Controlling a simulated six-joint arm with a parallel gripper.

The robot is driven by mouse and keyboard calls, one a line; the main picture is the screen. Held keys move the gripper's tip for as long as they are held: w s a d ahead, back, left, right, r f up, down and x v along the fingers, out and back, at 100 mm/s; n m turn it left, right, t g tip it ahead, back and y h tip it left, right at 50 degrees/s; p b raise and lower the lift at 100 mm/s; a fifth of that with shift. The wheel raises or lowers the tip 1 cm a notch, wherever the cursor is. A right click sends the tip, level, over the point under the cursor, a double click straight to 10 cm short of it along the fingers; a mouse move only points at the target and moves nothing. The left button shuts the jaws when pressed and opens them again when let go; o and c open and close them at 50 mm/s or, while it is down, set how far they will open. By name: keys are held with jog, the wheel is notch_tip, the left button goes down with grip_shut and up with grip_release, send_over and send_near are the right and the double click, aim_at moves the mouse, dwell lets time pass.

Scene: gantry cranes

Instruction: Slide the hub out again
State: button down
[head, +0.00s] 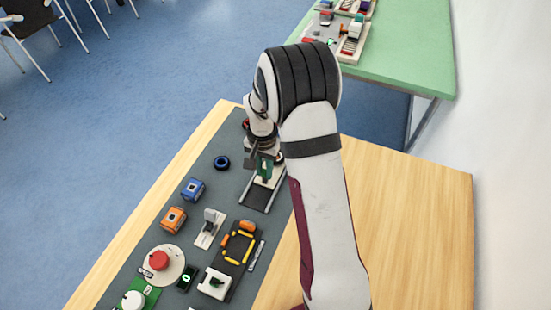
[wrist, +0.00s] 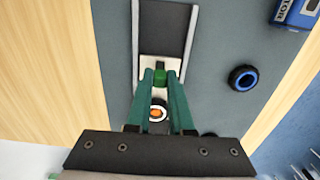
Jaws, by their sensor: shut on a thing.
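A white sliding piece with a green grip block, which I take as the hub, sits between two rails of a dark track (wrist: 163,22). The green block (wrist: 165,76) shows between my fingertips in the wrist view. My gripper (wrist: 160,80) has teal fingers and is shut on this block. In the head view my gripper (head: 263,165) is over the far part of the track (head: 256,200), and my arm hides part of it. A white ring with an orange centre (wrist: 158,114) lies below and between the fingers; I cannot tell whether it belongs to the hub.
A black ring with a blue inside (head: 222,162) lies left of the track. A blue block (head: 193,188), an orange block (head: 173,219) and a red button (head: 159,260) stand along the grey mat. A green table (head: 400,50) stands beyond. Bare wood (head: 410,220) is at right.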

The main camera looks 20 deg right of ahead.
jog(key=shift+s+a, duration=1.95)
jog(key=shift+a, duration=0.1)
jog(key=c, duration=0.7)
grip_release()
notch_tip(320, 180, up, 7)
jog(key=s+a+r+n, duration=0.1)
jog(key=s+r, duration=0.2)
jog(key=s, duration=0.5)
jog(key=s+a+r+n+y, duration=0.1)
jog(key=s+r, duration=0.3)
jog(key=s, duration=0.4)
jog(key=s+a+r+n, duration=0.1)
jog(key=s+a+r, duration=0.2)
jog(key=s, duration=0.5)
jog(key=shift+s+r+y, duration=0.1)
jog(key=shift+r+y, duration=0.1)
jog(key=shift+y, duration=0.2)
